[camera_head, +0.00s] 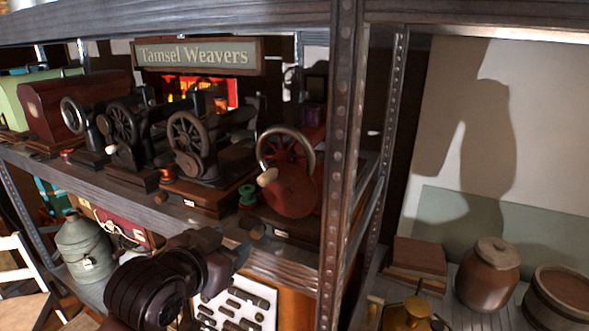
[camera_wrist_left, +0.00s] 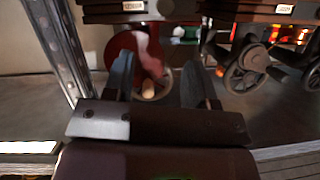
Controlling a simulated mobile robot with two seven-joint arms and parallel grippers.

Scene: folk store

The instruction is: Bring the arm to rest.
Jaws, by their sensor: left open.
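My left arm comes in from the bottom left of the head view, and its gripper (camera_head: 238,255) is in front of the shelf's edge, below the sewing machines. In the left wrist view, which looks upside down, the two fingers (camera_wrist_left: 162,78) are apart. Nothing is held between them. The red sewing machine (camera_head: 292,192) with its hand wheel and pale crank handle stands on the shelf behind the gripper. It also shows beyond the fingers in the wrist view (camera_wrist_left: 122,47). My right gripper is in neither view.
Several dark sewing machines (camera_head: 198,150) line the shelf (camera_head: 90,180). A metal post (camera_head: 342,150) stands right of the gripper. A grey milk can (camera_head: 85,250) and a white chair (camera_head: 18,265) are at lower left. A brown jar (camera_head: 488,275) stands at lower right.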

